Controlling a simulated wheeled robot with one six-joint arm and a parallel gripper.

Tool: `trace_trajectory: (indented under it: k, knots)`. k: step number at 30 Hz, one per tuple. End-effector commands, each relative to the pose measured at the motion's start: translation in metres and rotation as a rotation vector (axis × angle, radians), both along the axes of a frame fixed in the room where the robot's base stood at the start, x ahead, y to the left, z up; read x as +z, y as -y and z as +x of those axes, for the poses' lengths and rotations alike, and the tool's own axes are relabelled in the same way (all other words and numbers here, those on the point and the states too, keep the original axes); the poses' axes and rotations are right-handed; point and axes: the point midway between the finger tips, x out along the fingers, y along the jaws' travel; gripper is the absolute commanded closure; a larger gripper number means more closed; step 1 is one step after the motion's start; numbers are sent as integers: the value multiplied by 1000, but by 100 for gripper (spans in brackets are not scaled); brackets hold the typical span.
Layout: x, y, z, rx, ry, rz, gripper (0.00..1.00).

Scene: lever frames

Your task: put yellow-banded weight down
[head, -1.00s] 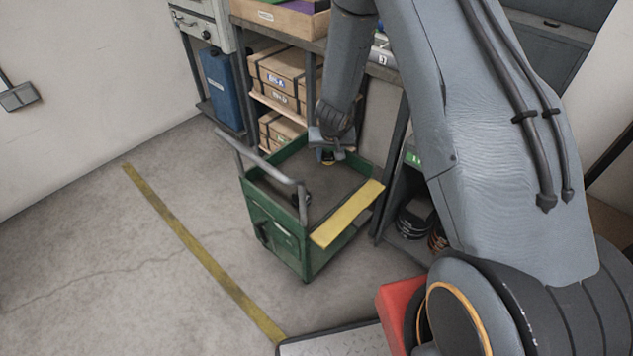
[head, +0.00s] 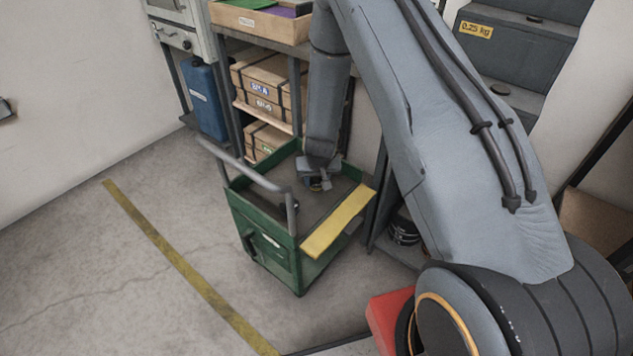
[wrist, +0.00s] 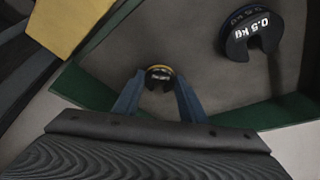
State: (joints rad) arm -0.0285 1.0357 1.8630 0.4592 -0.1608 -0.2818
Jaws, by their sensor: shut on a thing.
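My gripper (head: 318,182) is low inside the green cart (head: 268,236), at the far side of its tray. In the wrist view its two blue fingers (wrist: 158,92) are shut on the yellow-banded weight (wrist: 158,70), a small dark slotted disc with a yellow rim. In the head view only a bit of the yellow-banded weight (head: 315,187) shows under the gripper. I cannot tell whether it touches the tray floor. A dark slotted weight marked 0.5 kg (wrist: 254,30) lies in the tray, apart from the held weight.
The cart has a grey handle (head: 247,172) on the left and a yellow plate (head: 338,222) across its right side. Bare tray floor lies around the held weight. Shelves with strapped boxes (head: 264,91) stand behind. A yellow floor line (head: 180,263) runs at left.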

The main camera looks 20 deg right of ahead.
Motion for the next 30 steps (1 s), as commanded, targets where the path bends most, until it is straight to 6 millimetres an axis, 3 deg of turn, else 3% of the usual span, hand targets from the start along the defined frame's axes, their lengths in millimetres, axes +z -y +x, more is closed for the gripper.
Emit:
trace_trajectory:
  k: [3, 4, 7, 19, 30]
  knots:
    - [-3, 0, 0, 0, 0, 0, 92]
    - [-3, 0, 0, 0, 0, 0, 57]
    - [-2, 0, 0, 0, 0, 0, 44]
    - [6, 0, -2, 1, 0, 0, 44]
    - [72, -5, -28, 0, 1, 1, 44]
